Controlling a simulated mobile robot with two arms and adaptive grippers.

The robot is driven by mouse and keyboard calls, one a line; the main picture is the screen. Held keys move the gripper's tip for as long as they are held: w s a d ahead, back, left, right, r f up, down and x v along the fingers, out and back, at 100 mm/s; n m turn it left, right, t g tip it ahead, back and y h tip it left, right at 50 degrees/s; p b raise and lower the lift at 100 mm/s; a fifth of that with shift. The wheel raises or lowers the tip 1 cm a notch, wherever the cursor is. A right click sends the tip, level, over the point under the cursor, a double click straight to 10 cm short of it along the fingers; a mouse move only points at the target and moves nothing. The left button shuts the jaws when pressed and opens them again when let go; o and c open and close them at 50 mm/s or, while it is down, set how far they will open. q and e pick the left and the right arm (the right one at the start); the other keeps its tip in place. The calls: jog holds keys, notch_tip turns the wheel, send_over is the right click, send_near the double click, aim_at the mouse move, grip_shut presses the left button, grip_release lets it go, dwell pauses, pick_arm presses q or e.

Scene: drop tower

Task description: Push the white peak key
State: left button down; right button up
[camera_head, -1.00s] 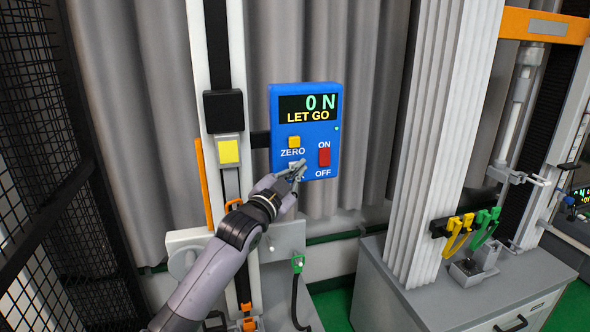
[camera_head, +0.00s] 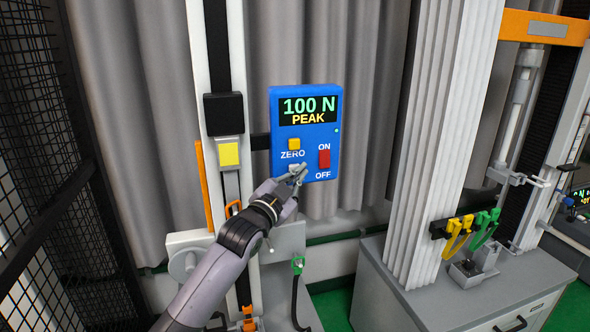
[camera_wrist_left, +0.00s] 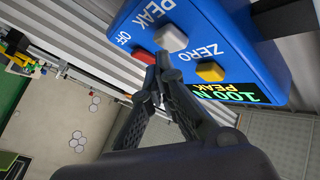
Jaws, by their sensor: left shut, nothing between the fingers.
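The white peak key (camera_head: 294,168) is on the lower left of the blue control box, partly hidden by my left gripper in the head view. It shows clearly in the left wrist view (camera_wrist_left: 173,38), beside the PEAK label. My left gripper (camera_head: 303,172) is shut and empty, with its tips in front of the box just right of the key. In the left wrist view the tips (camera_wrist_left: 163,62) are close to the key but do not cover it; I cannot tell whether they touch the box. The display (camera_head: 308,110) reads 100 N, PEAK. My right gripper is not in view.
The yellow ZERO key (camera_head: 294,143) is above the white key. The red ON/OFF switch (camera_head: 324,158) is to its right, close to the gripper. The white tower column (camera_head: 200,75) stands left of the box, and a ribbed white column (camera_head: 430,150) stands farther right.

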pick_arm(q)
jog(key=shift+s+d, duration=0.1)
jog(key=shift+s, duration=0.2)
jog(key=s, duration=0.1)
jog(key=s+d+p, duration=0.1)
jog(key=s, duration=0.1)
jog(key=s+p, duration=0.1)
jog(key=shift+s+d, duration=0.25)
jog(key=shift+s, duration=0.1)
